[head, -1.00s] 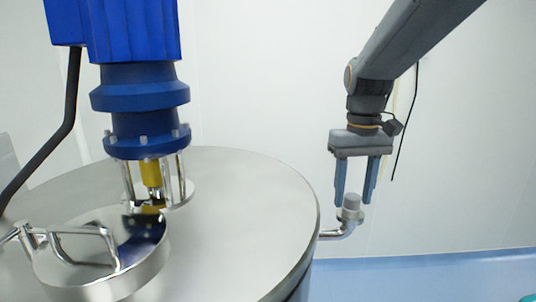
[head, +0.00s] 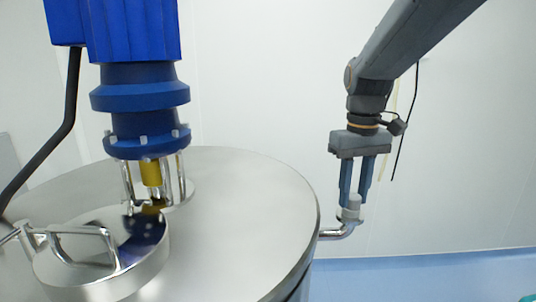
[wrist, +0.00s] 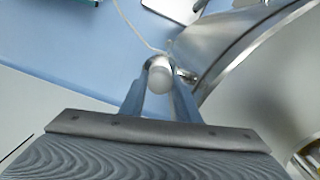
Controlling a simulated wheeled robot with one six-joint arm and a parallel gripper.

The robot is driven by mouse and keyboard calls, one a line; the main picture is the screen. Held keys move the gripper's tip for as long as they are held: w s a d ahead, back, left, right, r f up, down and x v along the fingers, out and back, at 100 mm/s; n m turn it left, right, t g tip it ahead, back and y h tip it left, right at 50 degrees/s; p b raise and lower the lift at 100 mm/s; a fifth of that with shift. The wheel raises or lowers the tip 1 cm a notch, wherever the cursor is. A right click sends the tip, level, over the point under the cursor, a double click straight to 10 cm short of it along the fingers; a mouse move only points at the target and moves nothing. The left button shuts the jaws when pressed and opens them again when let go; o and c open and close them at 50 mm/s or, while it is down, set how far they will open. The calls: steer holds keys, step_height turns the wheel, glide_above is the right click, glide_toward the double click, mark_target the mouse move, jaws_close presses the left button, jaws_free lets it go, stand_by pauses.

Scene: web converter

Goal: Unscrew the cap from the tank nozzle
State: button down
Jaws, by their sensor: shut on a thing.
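The grey cap (head: 353,201) sits on top of the upturned tank nozzle (head: 338,232), a bent metal pipe coming out of the tank's right side. My gripper (head: 350,203) points down from above and is shut on the cap, one blue-grey finger on each side. In the wrist view the cap (wrist: 160,77) shows as a pale rounded top between the two fingertips (wrist: 161,70). The joint between cap and nozzle is partly hidden by the fingers.
The large steel tank (head: 245,215) fills the left and middle. On its lid stand a blue motor (head: 140,95) and a round hatch (head: 130,275) with a handle.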

steer(key=shift+n, duration=0.5)
steer(key=n, duration=0.4)
steer(key=shift+n, duration=0.6)
steer(key=n, duration=0.2)
steer(key=shift+n, duration=0.4)
